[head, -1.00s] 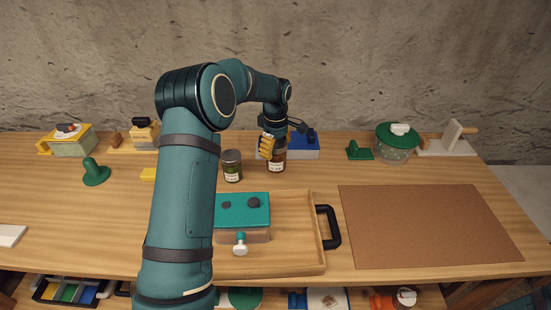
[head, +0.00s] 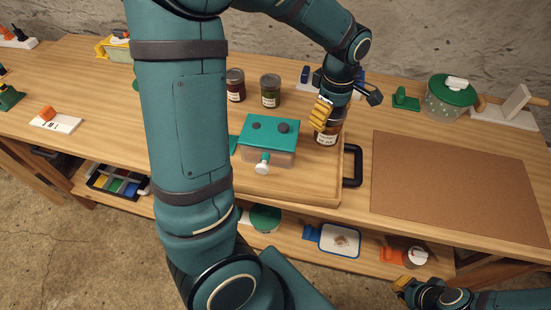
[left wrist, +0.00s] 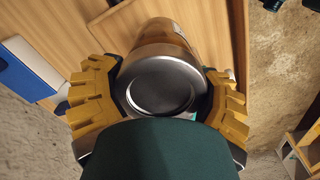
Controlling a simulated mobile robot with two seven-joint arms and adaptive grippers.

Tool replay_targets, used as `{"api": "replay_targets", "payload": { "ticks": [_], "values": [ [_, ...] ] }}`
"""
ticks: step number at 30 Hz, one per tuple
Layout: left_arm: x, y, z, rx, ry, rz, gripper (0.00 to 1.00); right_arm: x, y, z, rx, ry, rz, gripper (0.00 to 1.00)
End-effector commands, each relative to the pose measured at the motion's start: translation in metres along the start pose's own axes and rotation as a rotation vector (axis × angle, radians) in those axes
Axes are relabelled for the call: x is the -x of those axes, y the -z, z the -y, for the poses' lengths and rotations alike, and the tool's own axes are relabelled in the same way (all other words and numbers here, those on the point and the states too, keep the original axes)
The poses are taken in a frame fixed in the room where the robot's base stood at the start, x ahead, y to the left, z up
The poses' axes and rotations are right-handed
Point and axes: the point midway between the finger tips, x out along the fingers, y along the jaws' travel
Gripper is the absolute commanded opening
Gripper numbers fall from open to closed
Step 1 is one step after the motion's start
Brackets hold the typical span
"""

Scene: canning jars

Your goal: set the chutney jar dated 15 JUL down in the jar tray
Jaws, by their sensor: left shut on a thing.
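My left gripper (head: 328,112) is shut on a jar with amber-brown contents and a pale label (head: 327,136), too small to read. In the left wrist view the jar's silver lid (left wrist: 160,88) sits between the yellow fingers. The jar is over the back right part of the wooden jar tray (head: 315,190), just inside its right side. I cannot tell whether its base touches the tray floor. My right gripper (head: 404,285) is at the lower right edge, mostly cut off; its opening is not clear.
A teal-lidded box (head: 268,142) sits in the tray, left of the jar. A dark red jar (head: 235,87) and a green jar (head: 270,92) stand behind the tray. The tray's black handle (head: 353,166) is right of it, then a bare brown mat (head: 450,185).

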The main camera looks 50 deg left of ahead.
Motion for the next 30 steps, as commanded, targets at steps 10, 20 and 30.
{"api": "replay_targets", "payload": {
  "ticks": [10, 20, 30],
  "values": [
    [-0.041, -0.006, 0.013, 0.005, 0.003, 0.004, 0.29, -0.008, -0.004, -0.003, 0.003, 0.001, 0.008, 0.00],
    [-0.071, -0.006, 0.012, 0.005, 0.000, 0.004, 0.29, -0.013, -0.006, -0.005, 0.004, 0.002, 0.013, 0.00],
    [-0.102, -0.006, 0.012, 0.003, -0.001, 0.004, 0.29, -0.018, -0.009, -0.007, 0.006, 0.002, 0.019, 0.00]
  ]
}}
